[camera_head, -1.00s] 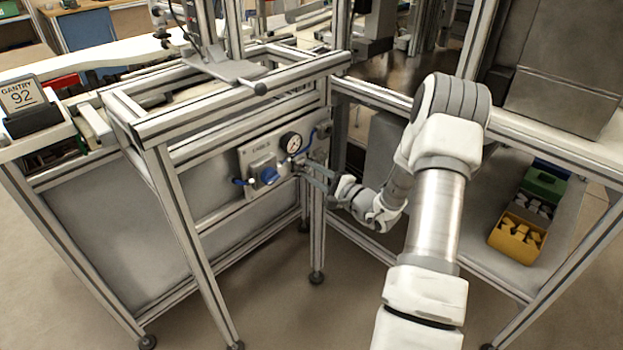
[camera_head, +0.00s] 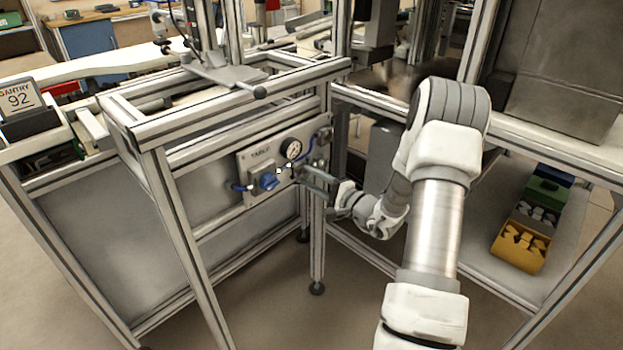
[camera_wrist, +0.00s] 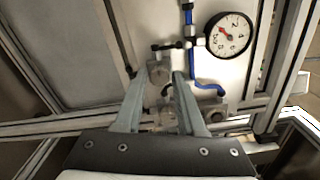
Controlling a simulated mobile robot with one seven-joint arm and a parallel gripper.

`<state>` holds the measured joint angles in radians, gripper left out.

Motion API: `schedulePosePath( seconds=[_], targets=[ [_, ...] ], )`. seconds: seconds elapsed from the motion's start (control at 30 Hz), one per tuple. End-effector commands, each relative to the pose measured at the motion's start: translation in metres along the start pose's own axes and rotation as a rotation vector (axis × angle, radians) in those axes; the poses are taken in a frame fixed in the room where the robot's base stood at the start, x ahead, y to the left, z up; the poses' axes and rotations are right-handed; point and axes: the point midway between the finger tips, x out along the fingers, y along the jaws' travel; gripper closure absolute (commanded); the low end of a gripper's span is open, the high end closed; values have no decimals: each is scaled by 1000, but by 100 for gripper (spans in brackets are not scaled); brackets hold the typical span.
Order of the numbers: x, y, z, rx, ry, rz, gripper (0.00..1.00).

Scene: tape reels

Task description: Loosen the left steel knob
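Contact cannot be made out. I cannot tell for certain which is the left steel knob.
In the wrist view, a black-handled valve (camera_wrist: 168,46), a blue hose (camera_wrist: 194,68) and the gauge (camera_wrist: 230,33) are close beyond the fingers. A frame post (camera_head: 317,230) stands by my gripper. A yellow bin (camera_head: 519,247) sits on the right shelf.

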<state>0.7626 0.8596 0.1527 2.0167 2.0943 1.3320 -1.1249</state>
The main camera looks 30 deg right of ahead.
Motion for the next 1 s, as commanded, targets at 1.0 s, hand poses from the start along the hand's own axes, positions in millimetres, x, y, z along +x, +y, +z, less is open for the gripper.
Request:
schedulePosePath(
  seconds=[1.0],
  targets=[
    [-121,-2,0,3,5,0,39]
  ],
)
